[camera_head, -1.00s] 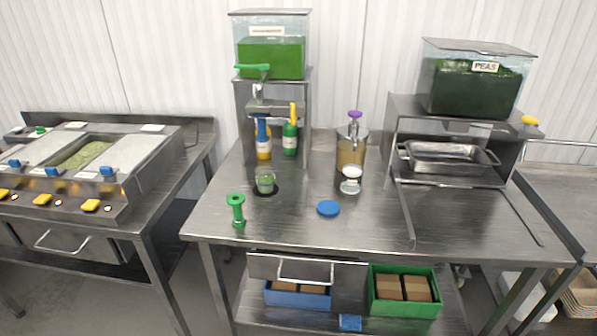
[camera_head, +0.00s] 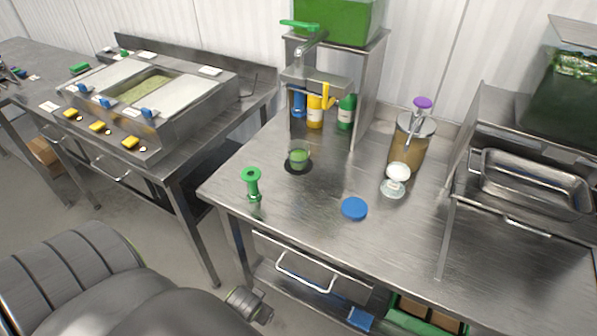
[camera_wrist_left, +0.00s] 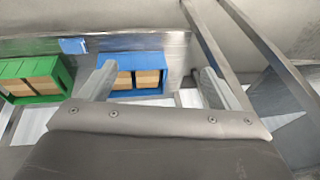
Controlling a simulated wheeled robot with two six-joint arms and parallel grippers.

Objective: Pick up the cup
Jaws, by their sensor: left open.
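A small clear cup (camera_head: 299,155) with green contents stands upright on a round black mat (camera_head: 289,168) on the steel table, below the dispenser's spout. My left gripper (camera_wrist_left: 157,70) shows in the left wrist view with its two fingers wide apart and nothing held between them. It faces the lower shelf, away from the cup. In the head view a grey arm of mine fills the lower left, in front of the table, and the fingers cannot be made out there. My right gripper is not in view.
Behind are bottles (camera_head: 346,112) and a brown container (camera_head: 407,150). A blue crate (camera_wrist_left: 133,62) and a green crate (camera_wrist_left: 22,70) sit low.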

